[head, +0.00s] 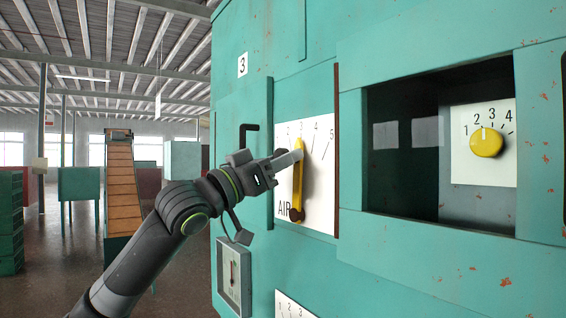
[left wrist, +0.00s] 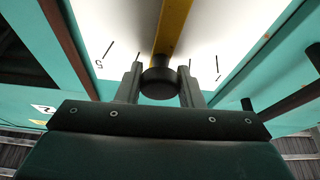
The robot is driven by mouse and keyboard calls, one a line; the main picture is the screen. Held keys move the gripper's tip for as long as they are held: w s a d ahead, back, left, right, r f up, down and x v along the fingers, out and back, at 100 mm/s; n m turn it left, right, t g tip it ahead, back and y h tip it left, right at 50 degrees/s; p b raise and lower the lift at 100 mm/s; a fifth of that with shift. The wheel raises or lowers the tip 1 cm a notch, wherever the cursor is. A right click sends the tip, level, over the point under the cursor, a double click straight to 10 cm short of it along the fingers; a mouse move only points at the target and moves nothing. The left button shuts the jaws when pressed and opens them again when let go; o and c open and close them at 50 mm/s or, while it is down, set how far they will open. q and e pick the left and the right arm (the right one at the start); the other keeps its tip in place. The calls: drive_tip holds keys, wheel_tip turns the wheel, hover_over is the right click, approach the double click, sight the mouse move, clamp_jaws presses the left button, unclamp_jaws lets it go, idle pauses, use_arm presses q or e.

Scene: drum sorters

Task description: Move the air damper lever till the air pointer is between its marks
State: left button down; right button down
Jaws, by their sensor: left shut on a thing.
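The air damper lever (head: 298,185) is a yellow bar on a white plate (head: 321,190) marked AIR with a scale up to 5. It stands nearly upright from its dark pivot, near the middle of the scale. My left gripper (head: 296,155) is at the lever's upper end. In the left wrist view its two fingers (left wrist: 161,84) close on either side of the lever's black knob (left wrist: 160,80). The yellow bar (left wrist: 173,28) runs away behind the knob. A framed gauge (head: 234,277) with a thin pointer sits below left; its marks are too small to read. My right gripper is out of view.
A black handle (head: 249,130) juts from the green panel left of the scale. To the right is a recess with a yellow knob (head: 487,143) on a numbered plate. Another white scale plate (head: 294,305) shows at the bottom edge.

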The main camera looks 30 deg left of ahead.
use_arm(q)
drive_tip(key=c, duration=1)
unclamp_jaws()
drive_tip(key=shift+o, duration=0.2)
drive_tip(key=shift+f, duration=0.1)
drive_tip(key=b+v, duration=1.7)
drive_tip(key=b, duration=0.3)
drive_tip(key=shift+a+b, duration=0.15)
drive_tip(key=shift+b, duration=0.2)
drive_tip(key=shift+s, duration=0.15)
